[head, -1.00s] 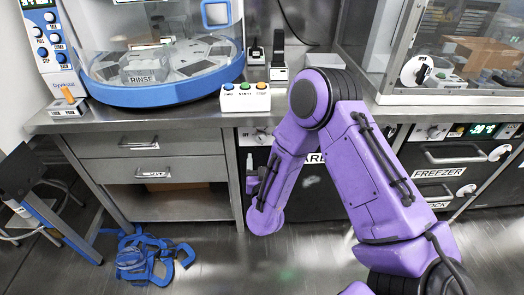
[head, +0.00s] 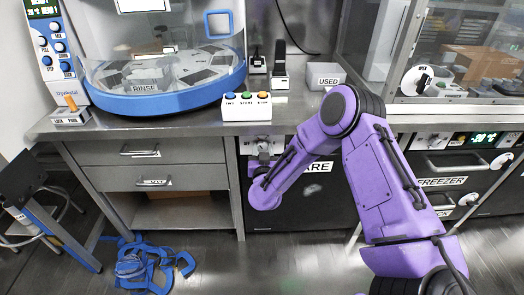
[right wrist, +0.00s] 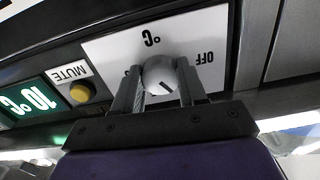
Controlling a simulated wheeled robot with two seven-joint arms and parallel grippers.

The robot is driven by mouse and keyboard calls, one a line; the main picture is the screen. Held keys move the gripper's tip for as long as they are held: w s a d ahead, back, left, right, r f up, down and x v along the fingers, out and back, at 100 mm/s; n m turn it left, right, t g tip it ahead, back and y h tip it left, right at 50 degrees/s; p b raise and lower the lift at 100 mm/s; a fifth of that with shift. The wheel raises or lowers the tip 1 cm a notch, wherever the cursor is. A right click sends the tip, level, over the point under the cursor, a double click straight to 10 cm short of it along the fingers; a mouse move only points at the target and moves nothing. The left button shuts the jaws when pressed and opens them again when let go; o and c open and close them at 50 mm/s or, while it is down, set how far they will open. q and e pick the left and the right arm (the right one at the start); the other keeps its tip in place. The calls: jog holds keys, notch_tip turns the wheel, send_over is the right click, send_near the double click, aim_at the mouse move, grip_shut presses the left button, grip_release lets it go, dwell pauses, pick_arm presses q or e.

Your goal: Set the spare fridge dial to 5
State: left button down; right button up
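The spare fridge (head: 300,212) is the black-fronted unit under the counter; its label (head: 322,168) is partly covered by my right arm and reads "ARE". Its dial (right wrist: 160,74) is a round pale knob with a dark pointer line, on a white panel (right wrist: 115,48) with "OFF" and "°C" upside down in the right wrist view. The numbers are mostly hidden. My right gripper (right wrist: 160,85) has one finger on each side of the dial, very close to it; firm contact is not clear. In the head view the right gripper (head: 262,153) is at the panel. My left gripper is out of view.
Beside the dial are a yellow mute button (right wrist: 81,94) and a green display (right wrist: 28,103) reading 10 °C. A button box (head: 246,106) stands on the counter above. The freezer (head: 448,168) is to the right, drawers (head: 150,165) to the left. Blue straps (head: 150,265) lie on the floor.

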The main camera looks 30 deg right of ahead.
jog(key=shift+m, duration=0.3)
jog(key=m, duration=0.5)
jog(key=shift+b, duration=0.3)
jog(key=m+b, duration=0.1)
jog(key=m, duration=0.5)
jog(key=shift+w+a, duration=0.1)
jog(key=shift+r, duration=0.1)
dwell(0.3)
jog(key=o, duration=1.1)
jog(key=shift+c, duration=0.2)
